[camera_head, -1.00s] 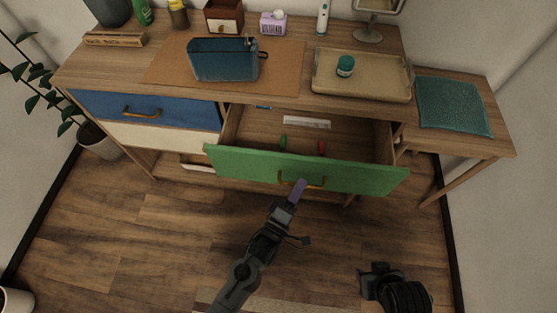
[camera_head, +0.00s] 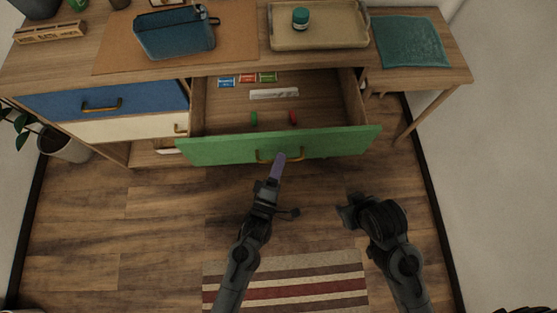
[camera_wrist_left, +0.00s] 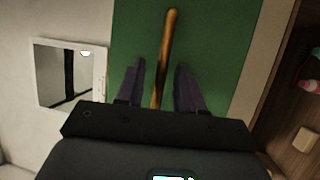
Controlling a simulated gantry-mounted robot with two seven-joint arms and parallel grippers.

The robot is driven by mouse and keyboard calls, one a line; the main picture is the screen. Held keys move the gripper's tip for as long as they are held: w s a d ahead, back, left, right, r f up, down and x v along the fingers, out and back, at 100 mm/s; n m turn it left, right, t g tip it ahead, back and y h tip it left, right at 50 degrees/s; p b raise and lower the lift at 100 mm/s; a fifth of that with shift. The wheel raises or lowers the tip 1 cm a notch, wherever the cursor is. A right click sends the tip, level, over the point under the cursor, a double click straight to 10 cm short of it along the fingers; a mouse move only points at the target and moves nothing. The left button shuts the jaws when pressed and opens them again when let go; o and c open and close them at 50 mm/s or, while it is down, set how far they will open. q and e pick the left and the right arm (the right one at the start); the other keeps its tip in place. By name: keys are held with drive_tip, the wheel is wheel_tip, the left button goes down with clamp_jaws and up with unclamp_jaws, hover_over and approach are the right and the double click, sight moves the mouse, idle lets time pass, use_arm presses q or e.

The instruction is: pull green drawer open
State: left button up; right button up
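The green drawer (camera_head: 335,146) is pulled well out of the desk, its inside showing. Its brass handle (camera_head: 297,158) is at the middle of the front. My left gripper (camera_head: 280,157) is at this handle. In the left wrist view the handle (camera_wrist_left: 168,45) runs between the two spread fingers of the left gripper (camera_wrist_left: 160,82), with a visible gap on the left side. My right gripper (camera_head: 345,207) hangs over the floor to the right, away from the drawer; its fingers are too dark to read.
The drawer holds a white item (camera_head: 274,94), small cards (camera_head: 247,78), a green piece (camera_head: 254,118) and a red piece (camera_head: 293,117). A closed blue drawer (camera_head: 130,99) is on the left. A striped rug (camera_head: 290,285) lies on the otherwise clear floor.

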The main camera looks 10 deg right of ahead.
use_arm(q)
drive_tip(key=p+v, duration=0.1)
drive_tip(key=v, duration=1)
drive_tip(key=shift+f, duration=0.1)
idle(0.5)
